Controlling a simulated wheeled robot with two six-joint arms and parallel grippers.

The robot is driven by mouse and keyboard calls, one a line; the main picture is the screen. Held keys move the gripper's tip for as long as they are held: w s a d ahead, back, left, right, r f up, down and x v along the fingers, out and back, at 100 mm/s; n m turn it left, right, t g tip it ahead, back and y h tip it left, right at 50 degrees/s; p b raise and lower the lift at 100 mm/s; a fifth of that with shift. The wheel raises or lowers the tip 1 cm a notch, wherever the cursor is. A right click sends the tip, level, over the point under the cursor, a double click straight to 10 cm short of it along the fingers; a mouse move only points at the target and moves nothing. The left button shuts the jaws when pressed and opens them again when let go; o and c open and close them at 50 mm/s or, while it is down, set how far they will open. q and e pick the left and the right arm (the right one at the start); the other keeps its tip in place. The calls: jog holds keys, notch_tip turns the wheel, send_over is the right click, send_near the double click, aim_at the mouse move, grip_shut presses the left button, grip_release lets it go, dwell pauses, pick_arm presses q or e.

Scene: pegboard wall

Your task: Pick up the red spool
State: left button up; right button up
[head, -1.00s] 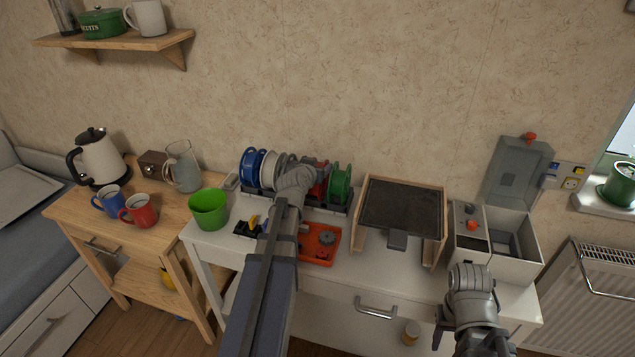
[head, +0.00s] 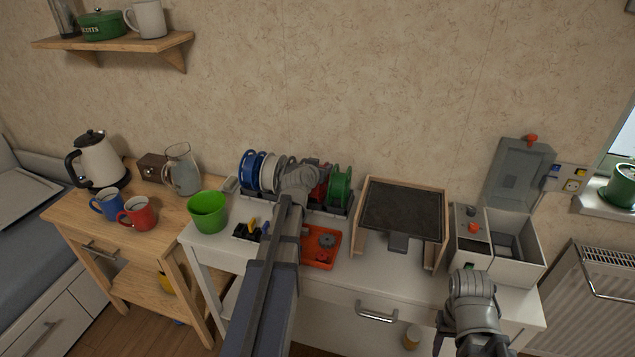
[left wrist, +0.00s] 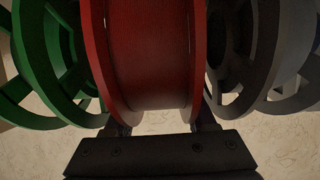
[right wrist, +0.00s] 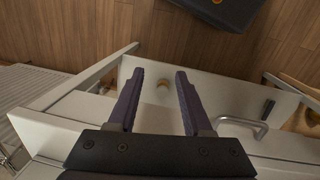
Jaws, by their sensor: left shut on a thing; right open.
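The red spool (left wrist: 148,50) fills the middle of the left wrist view. In the head view only a sliver of it (head: 320,186) shows, behind my left wrist. My left gripper (left wrist: 160,122) is shut on the red spool, one finger at each flange. The spool is between a green spool (left wrist: 48,60) and a grey spool (left wrist: 262,50), in the row of spools. My right gripper (right wrist: 158,100) is open and empty, over the front of the white table.
A blue spool (head: 250,168) and a white spool (head: 269,172) stand in the same row. An orange tray (head: 322,258) lies in front. A green cup (head: 208,212) stands to the left. A black-topped printer-like plate (head: 403,205) and a grey box (head: 515,262) are to the right.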

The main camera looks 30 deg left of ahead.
pick_arm(q)
grip_shut()
notch_tip(320, 180, up, 10)
jog(key=p, duration=1)
